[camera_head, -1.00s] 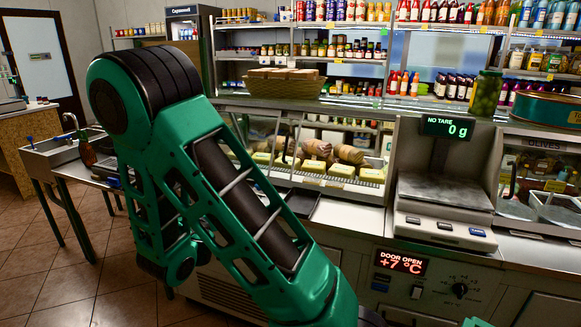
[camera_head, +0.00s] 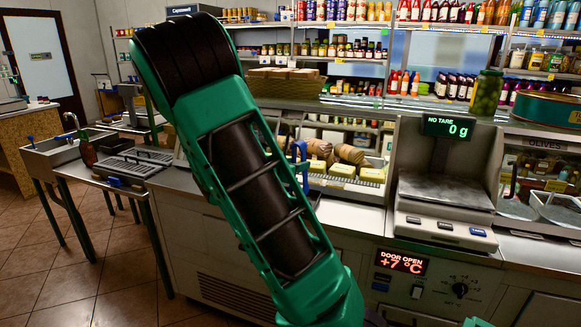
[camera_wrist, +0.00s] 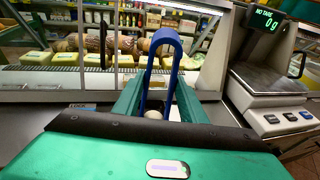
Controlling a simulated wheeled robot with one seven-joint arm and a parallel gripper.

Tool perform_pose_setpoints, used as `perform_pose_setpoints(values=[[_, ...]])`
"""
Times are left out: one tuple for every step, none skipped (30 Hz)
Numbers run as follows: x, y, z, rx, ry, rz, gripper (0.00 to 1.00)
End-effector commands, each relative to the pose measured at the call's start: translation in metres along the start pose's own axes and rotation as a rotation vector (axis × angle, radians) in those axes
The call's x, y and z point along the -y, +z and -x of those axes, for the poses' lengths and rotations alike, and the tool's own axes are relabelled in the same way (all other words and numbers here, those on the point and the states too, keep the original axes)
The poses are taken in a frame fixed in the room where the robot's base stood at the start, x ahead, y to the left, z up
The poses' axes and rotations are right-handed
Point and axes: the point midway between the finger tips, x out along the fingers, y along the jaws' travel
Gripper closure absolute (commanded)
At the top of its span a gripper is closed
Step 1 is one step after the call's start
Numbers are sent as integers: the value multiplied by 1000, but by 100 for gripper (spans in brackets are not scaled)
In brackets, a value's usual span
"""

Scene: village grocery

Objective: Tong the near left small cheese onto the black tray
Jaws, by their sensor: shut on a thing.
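My gripper (camera_wrist: 153,112) is shut on blue tongs (camera_wrist: 174,45), whose bent end stands up above the fingers. A pale round thing (camera_wrist: 153,114), likely a small cheese, shows low between the tong arms in the wrist view. I cannot tell whether the tongs pinch it or it lies below them. In the head view part of the blue tongs (camera_head: 302,165) shows beside my arm, in front of the display case; my arm hides the gripper itself. I cannot make out the black tray clearly in either current view.
The open display case holds yellow cheese blocks (camera_head: 343,170) and wrapped rolls (camera_head: 349,154). A scale (camera_head: 444,195) reading 0 g stands to the right, with a jar (camera_head: 487,94) above. Some counter front right of my arm is bare.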

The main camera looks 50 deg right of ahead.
Motion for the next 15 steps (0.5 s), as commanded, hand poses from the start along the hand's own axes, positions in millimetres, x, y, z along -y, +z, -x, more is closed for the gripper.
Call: perform_pose_setpoints(values=[[0,-2,-1,1,-1,2,87],[0,-3,-1,1,-1,2,87],[0,-6,-1,1,-1,3,87],[0,-8,-2,1,-1,4,87],[0,-10,-2,1,-1,4,87],[0,-14,-3,1,-1,4,87],[0,-16,-4,0,-1,4,87],[0,-19,-4,0,-1,5,87],[0,-22,-5,0,-1,4,87],[0,-25,-5,0,-1,4,87],[0,-27,-6,0,-1,5,87],[0,-30,-6,1,0,4,87],[0,-33,-7,2,0,4,87],[-1,-35,-8,2,0,4,87],[-1,-38,-8,2,1,4,87]])
